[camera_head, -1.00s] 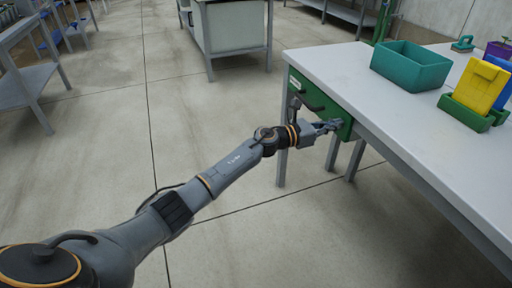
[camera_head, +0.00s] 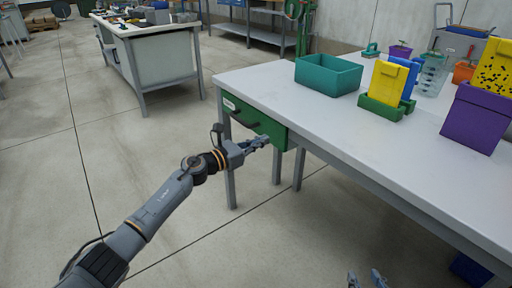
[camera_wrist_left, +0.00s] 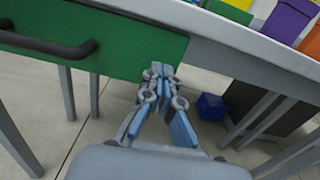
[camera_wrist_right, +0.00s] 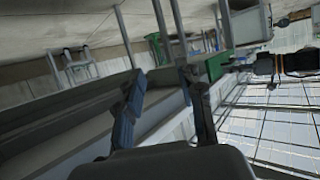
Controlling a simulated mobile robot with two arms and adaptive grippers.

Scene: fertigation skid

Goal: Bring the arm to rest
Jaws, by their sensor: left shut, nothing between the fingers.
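My left arm reaches from the lower left in the head view. Its gripper (camera_head: 262,142) is shut and empty, in front of the right part of a green drawer front (camera_head: 270,128) under the white-topped table. In the left wrist view the closed fingers (camera_wrist_left: 160,75) are beside the drawer's lower right corner, to the right of the dark handle (camera_wrist_left: 45,42); contact cannot be told. My right gripper (camera_head: 367,281) shows only its fingertips at the bottom edge of the head view. In the right wrist view its fingers (camera_wrist_right: 165,105) are apart with nothing held between them.
The table (camera_head: 300,108) carries a teal bin (camera_head: 328,75), a yellow item (camera_head: 390,80) in a green holder, and a purple box (camera_head: 477,118). Its legs stand near my left gripper. A blue crate (camera_wrist_left: 211,107) is under it.

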